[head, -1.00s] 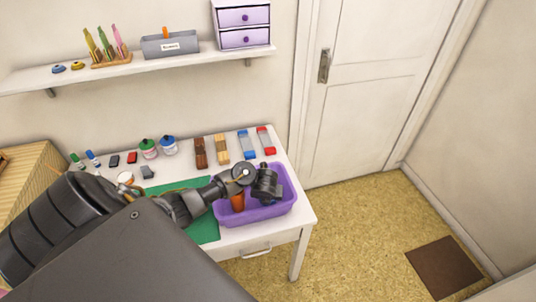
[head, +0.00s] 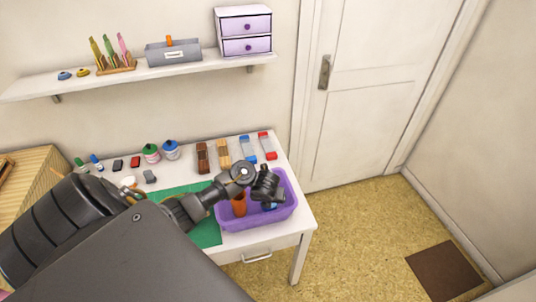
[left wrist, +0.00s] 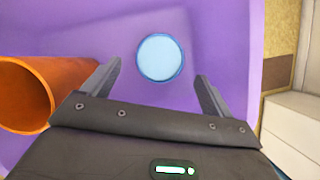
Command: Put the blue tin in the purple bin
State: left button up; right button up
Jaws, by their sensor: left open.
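The blue tin (left wrist: 160,57) is inside the purple bin (left wrist: 215,35), seen from above as a round light-blue lid between my left fingers in the left wrist view. In the head view a bit of the blue tin (head: 270,206) shows below my left gripper (head: 267,190). The purple bin (head: 258,218) stands at the right end of the white table. My left gripper (left wrist: 159,75) is open above the tin, its fingers apart from it on both sides. My right gripper is not in view.
An orange cylinder (head: 239,204) stands in the bin, left of the tin; its open end shows in the left wrist view (left wrist: 25,95). A green mat (head: 205,232) lies left of the bin. Bottles, stamps and inkpads line the table's back. A shelf (head: 130,77) hangs above.

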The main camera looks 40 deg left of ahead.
pick_arm(q)
jog(key=p+v, duration=0.4)
jog(key=v, duration=0.3)
jog(key=shift+r, duration=0.25)
